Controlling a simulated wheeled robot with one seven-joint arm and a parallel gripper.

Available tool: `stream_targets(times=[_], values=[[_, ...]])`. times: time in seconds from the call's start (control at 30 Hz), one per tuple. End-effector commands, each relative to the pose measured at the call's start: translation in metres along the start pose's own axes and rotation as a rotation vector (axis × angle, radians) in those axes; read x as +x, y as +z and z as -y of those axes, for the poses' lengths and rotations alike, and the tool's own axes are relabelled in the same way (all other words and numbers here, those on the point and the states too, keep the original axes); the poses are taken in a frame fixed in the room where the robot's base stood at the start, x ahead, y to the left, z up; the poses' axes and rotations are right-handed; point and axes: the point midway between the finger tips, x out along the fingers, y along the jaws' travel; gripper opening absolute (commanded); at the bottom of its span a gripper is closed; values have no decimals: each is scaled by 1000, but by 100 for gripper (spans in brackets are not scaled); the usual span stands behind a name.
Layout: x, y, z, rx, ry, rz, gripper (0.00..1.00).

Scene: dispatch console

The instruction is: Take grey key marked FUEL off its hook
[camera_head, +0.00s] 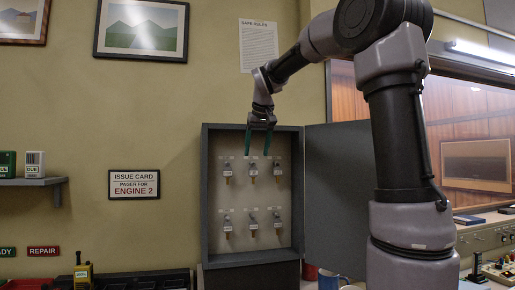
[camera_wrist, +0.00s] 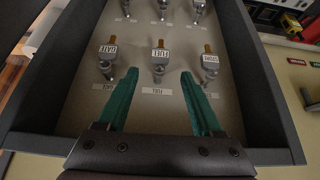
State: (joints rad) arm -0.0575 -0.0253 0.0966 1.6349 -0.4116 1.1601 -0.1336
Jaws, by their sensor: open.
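The grey key marked FUEL (camera_wrist: 160,57) hangs on its hook in the middle of the nearest row in the wrist view, above a small label on the panel. In the head view the middle key of the upper row (camera_head: 252,171) appears to be the same one. My gripper (camera_wrist: 158,74) is open and empty, its two green fingers spread to either side of the FUEL key's line. In the head view my gripper (camera_head: 258,152) points down just above that key.
Similar tagged keys hang on either side (camera_wrist: 107,58) (camera_wrist: 210,66), close to the fingertips. A lower row (camera_head: 227,224) hangs below. The grey cabinet's walls (camera_head: 205,200) surround the panel; its door (camera_head: 340,190) stands open to the right. Mugs (camera_head: 328,280) stand below the door.

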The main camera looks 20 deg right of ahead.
Motion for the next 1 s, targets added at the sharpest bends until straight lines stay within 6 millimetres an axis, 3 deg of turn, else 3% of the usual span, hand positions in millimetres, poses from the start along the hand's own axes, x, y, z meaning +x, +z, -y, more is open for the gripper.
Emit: stream_targets(times=[0.6,1.0], values=[[68,1,0,1,-1,2,68],[84,1,0,3,-1,1,68]])
